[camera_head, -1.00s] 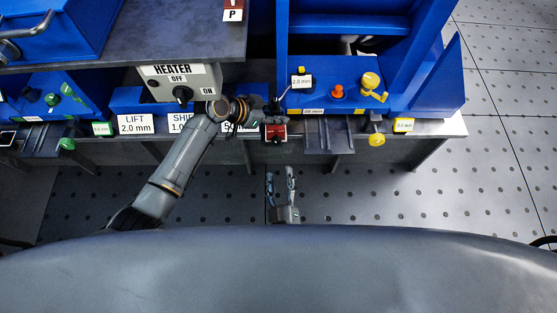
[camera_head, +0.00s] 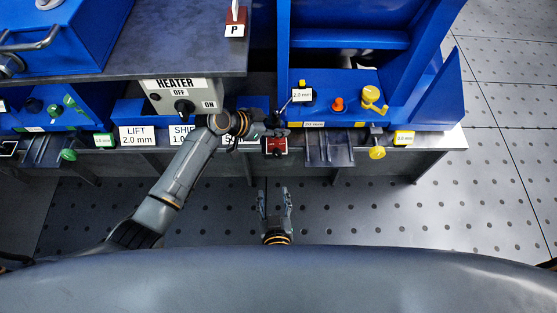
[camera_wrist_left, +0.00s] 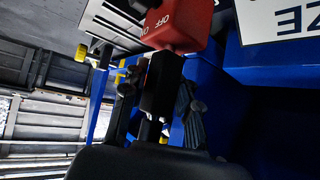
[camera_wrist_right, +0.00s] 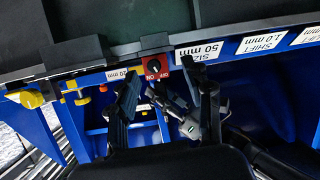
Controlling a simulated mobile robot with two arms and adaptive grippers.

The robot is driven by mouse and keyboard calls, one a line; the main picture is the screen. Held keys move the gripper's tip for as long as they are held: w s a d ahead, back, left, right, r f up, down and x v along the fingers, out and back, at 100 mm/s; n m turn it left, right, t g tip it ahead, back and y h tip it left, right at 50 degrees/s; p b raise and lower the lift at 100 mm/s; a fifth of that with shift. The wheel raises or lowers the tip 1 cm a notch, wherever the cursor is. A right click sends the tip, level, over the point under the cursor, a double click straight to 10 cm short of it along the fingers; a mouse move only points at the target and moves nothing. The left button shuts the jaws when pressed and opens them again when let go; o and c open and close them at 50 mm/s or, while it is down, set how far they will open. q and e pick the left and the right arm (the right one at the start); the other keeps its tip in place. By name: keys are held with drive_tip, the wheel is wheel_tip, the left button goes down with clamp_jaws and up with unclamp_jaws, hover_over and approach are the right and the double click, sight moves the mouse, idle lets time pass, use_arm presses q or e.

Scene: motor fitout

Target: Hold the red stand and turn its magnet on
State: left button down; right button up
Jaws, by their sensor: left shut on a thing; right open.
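The red stand (camera_head: 275,146) sits at the front edge of the bench in the head view. In the left wrist view its red block (camera_wrist_left: 178,22) carries OFF and ON lettering, and a black post part (camera_wrist_left: 160,85) joins it. My left gripper (camera_head: 270,129) is shut on this black part. My right gripper (camera_head: 274,192) is open and empty, in front of the bench and apart from the stand. Its fingers (camera_wrist_right: 167,98) spread below the knob in its wrist view.
A grey heater box (camera_head: 180,98) with a knob stands left of the stand. A blue fixture (camera_head: 350,83) with yellow and orange knobs stands to the right. A dark slotted tray (camera_head: 330,149) juts from the bench edge beside the stand. The floor in front is clear.

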sight(277, 155)
drive_tip(key=w+d+r+m+y, duration=0.1)
drive_tip(key=w+d+r+m, duration=0.1)
drive_tip(key=d+r+m, duration=0.15)
drive_tip(key=shift+n, duration=0.25)
drive_tip(key=x, duration=1.1)
drive_tip(key=shift+w+a+r, duration=0.15)
drive_tip(key=shift+a, duration=0.15)
drive_tip(key=shift+c, duration=0.4)
